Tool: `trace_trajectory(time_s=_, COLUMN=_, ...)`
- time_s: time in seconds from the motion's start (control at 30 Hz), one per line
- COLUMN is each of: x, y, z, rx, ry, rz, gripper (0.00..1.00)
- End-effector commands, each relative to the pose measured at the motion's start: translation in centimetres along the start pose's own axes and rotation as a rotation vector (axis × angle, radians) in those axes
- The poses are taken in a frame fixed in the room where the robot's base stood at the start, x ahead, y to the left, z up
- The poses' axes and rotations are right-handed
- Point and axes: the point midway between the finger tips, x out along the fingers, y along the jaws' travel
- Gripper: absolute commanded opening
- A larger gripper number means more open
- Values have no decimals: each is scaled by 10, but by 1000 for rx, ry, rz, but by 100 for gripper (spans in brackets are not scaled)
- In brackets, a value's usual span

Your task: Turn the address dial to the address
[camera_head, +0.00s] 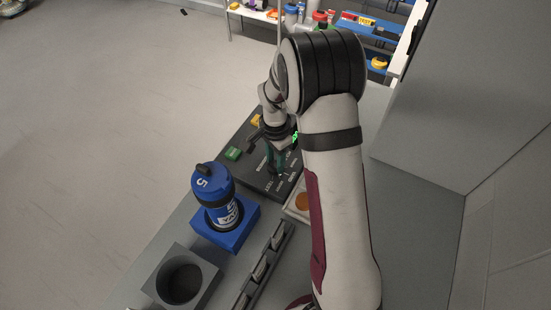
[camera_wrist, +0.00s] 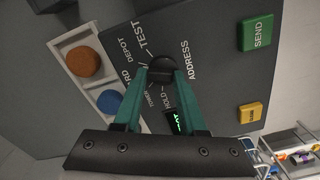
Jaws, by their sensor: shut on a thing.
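The black address dial (camera_wrist: 162,68) sits on the dark control panel (camera_wrist: 215,60), ringed by the labels TEST, DEPOT, YARD, TOWER and HOLD, with ADDRESS printed beside it. My gripper (camera_wrist: 160,78) has its two green fingers shut on the dial, one on each side. The dial's pointer is too small to read. A small display with green characters (camera_wrist: 176,122) is partly hidden by a finger. In the head view my gripper (camera_head: 277,170) is at the panel (camera_head: 255,180), and my arm covers part of it.
A green SEND button (camera_wrist: 257,33) and a yellow button (camera_wrist: 250,112) are on the panel. A tray (camera_wrist: 72,42) beside it holds an orange disc (camera_wrist: 83,61) and a blue disc (camera_wrist: 109,102). A blue canister (camera_head: 213,200) stands in a blue holder (camera_head: 240,238) near an empty grey socket (camera_head: 205,255).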

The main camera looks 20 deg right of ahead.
Motion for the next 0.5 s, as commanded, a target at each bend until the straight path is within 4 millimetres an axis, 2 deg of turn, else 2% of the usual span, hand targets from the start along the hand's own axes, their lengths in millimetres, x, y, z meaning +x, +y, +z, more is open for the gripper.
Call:
trace_trajectory(time_s=0.2, x=-1, y=0, z=1, rx=114, ry=0, rz=0, gripper=0)
trace_trajectory(time_s=0.5, x=-1, y=0, z=1, rx=189, ry=0, rz=0, gripper=0)
